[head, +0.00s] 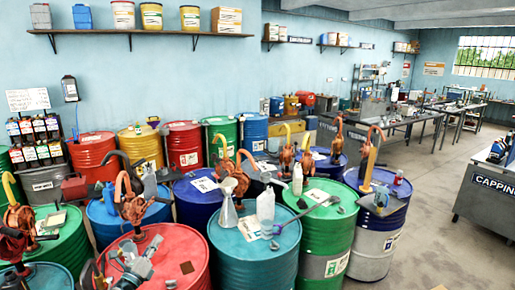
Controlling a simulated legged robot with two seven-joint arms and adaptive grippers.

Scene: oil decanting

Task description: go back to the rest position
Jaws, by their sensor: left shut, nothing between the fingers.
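My left gripper (137,262) shows low at the left, in front of the top of the near red drum (178,258). Its fingers look closed and hold nothing. How far it is above the drum top is hard to tell. My right gripper is not in view.
Drums crowd the foreground, among them a teal drum (255,262) and a green drum (322,235). Orange hand pumps (131,203) and clear bottles (265,207) stand on some of them. Open floor (432,225) lies at right, before a capping bench (495,190).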

